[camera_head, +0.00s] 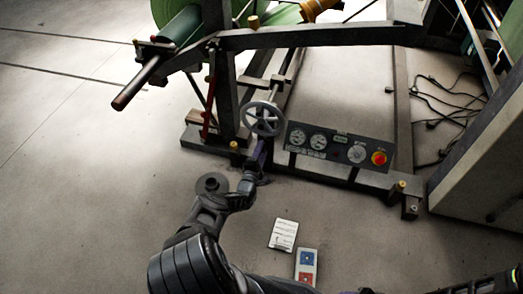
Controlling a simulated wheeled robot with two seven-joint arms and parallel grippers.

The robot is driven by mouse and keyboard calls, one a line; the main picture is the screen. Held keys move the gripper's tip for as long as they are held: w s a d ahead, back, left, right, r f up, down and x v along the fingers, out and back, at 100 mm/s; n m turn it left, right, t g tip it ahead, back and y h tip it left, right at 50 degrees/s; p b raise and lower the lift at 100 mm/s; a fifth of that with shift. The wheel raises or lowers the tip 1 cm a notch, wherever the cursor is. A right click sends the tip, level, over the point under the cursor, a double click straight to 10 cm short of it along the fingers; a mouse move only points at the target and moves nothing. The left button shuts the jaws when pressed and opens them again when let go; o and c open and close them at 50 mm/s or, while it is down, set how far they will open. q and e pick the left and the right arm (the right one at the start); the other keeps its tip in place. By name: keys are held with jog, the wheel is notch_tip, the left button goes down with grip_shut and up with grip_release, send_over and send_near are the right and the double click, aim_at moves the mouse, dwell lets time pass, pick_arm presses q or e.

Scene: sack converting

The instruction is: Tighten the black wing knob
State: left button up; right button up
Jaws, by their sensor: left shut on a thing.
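My left gripper (261,162) reaches up from the bottom of the head view to the dark machine frame, just below a grey spoked handwheel (263,118). Its jaws are shut on a small dark part at the frame, which I take for the black wing knob. The jaws and the dark frame hide most of that part, so its wings and how far it is turned cannot be made out.
A control panel (327,146) with gauges and a red button (379,158) stands right of the handwheel. A green roll (180,30) sits at upper left. Cables (445,105) lie at right; floor at left is clear.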

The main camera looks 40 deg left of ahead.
pick_arm(q)
jog(key=shift+m, duration=0.9)
jog(key=o, duration=1.4)
jog(key=p+v, duration=0.4)
jog(key=v, duration=0.3)
jog(key=shift+s+d, duration=0.15)
jog(key=shift+s, duration=0.25)
